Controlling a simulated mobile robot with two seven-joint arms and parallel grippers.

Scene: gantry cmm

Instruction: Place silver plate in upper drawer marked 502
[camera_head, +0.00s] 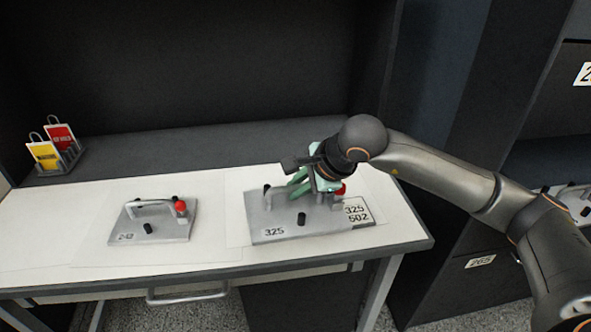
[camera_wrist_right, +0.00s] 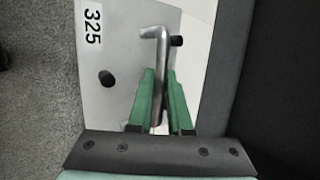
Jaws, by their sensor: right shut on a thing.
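A silver plate (camera_head: 275,226) marked 325 lies on the right part of the white bench top, with black knobs, a bar handle and a red knob. It also shows in the right wrist view (camera_wrist_right: 120,50). My right gripper (camera_head: 303,186) is over this plate, its green fingers (camera_wrist_right: 160,95) shut on the bent handle bar. A card (camera_head: 358,213) reading 325 and 502 is at the plate's right edge, partly covered. A second silver plate (camera_head: 155,223), with a label that looks like 242, lies to the left. No drawer front marked 502 shows. My left gripper is not in view.
A rack (camera_head: 68,160) with yellow and red tags stands at the back left. A handle (camera_head: 187,295) hangs below the bench front. A dark cabinet on the right has a label 265 (camera_head: 480,261) and an open shelf holding another plate (camera_head: 574,203). Bare bench lies between the plates.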

